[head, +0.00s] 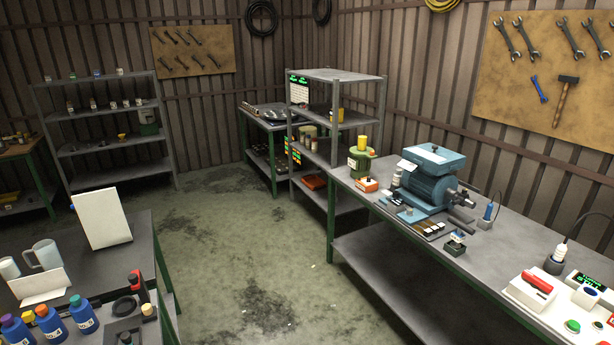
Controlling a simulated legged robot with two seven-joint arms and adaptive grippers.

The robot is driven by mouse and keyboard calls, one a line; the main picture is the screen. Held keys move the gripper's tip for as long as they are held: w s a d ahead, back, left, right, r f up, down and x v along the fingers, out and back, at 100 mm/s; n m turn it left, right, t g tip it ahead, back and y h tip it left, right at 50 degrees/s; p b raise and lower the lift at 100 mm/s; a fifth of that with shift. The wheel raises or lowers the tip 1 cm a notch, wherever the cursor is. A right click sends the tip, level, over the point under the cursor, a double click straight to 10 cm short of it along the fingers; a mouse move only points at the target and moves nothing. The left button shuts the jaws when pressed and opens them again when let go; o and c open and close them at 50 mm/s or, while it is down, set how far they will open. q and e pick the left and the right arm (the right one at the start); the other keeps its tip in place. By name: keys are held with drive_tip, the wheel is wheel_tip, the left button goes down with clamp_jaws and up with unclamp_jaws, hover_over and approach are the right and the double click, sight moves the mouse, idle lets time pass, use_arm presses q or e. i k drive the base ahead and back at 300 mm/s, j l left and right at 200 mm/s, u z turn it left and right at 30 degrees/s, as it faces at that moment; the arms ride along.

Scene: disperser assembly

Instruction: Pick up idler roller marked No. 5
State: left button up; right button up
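I cannot make out an idler roller marked No. 5; any such marking is too small to read from here. A blue motor-like machine (428,180) with a metal shaft end stands on the right workbench (480,245). In front of it lies a dark tray (431,231) with several small pieces, too small to identify. Neither of my grippers shows in the head view.
A metal shelf (336,120) stands at the back. The green-grey floor (235,250) between the tables is clear.

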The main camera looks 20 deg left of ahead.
sight(83, 316)
drive_tip(key=i+u, duration=0.25)
drive_tip(key=i, duration=0.3)
drive_tip(key=i+u, duration=0.3)
drive_tip(key=i, duration=0.25)
drive_tip(key=i+l+u, duration=0.25)
drive_tip(key=i, duration=0.25)
